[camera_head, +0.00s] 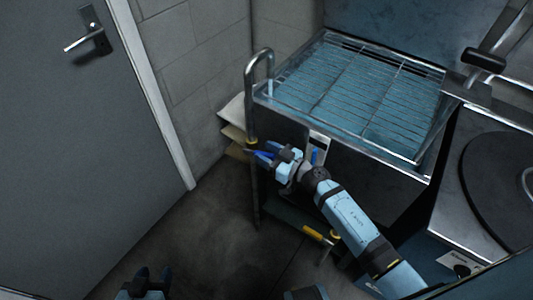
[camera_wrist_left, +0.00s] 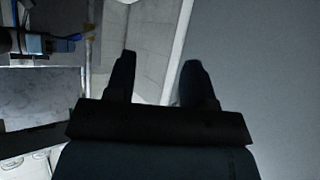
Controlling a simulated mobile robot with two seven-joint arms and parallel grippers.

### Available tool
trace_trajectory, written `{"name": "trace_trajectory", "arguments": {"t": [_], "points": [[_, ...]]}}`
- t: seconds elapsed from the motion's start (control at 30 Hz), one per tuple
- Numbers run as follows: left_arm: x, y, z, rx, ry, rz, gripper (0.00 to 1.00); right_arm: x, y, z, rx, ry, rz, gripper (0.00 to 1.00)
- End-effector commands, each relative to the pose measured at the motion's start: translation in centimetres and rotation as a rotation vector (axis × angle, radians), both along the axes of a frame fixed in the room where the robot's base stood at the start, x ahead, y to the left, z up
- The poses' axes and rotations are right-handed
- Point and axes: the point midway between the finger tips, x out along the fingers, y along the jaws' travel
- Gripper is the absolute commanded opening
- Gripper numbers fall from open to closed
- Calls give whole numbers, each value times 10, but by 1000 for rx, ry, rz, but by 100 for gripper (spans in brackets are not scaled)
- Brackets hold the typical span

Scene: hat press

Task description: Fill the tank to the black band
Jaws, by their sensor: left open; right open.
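The metal tank (camera_head: 300,125) stands at the back with a wire rack across its top and bluish water-like surface beneath. A curved metal tap pipe (camera_head: 249,100) rises at its left corner, with a brass fitting (camera_head: 251,142) low on it. My right gripper (camera_head: 262,154) is open right beside the fitting; I cannot tell if it touches. It also shows in the left wrist view (camera_wrist_left: 76,40). A pale gauge strip (camera_head: 318,148) with blue in it is on the tank's front, partly behind my right arm. I cannot make out the black band. My left gripper (camera_head: 146,284) is open and empty, low in the head view.
A grey door (camera_head: 80,150) with a lever handle stands at the left. A yellow-handled lever (camera_head: 318,235) sits low below the tank. A round black plate (camera_head: 500,185) lies on the counter at the right. Dark floor (camera_head: 190,235) is clear between door and tank.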

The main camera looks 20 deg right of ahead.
Motion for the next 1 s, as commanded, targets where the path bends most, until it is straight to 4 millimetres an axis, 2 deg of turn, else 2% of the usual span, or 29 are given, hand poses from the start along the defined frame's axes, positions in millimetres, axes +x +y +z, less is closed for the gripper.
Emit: {"name": "trace_trajectory", "arguments": {"t": [0.23,0.27,0.43,0.47,0.63,0.87,1.0], "points": [[0,0,1,-1,-1,-1,49,0,1,0,0,0,0,47],[0,0,1,-2,-1,0,49,0,1,0,0,0,0,42],[0,0,1,-2,-2,0,49,0,0,0,-1,1,0,3],[0,0,1,-2,-2,0,49,0,0,0,-1,1,0,0],[0,-1,-1,-2,-3,0,49,0,0,-2,2,-2,0,0],[3,-4,-19,-31,-22,-1,49,-3,-1,-19,61,-73,2,0],[6,-11,-11,-70,-70,-14,49,-6,-3,-26,117,-146,1,0]]}}
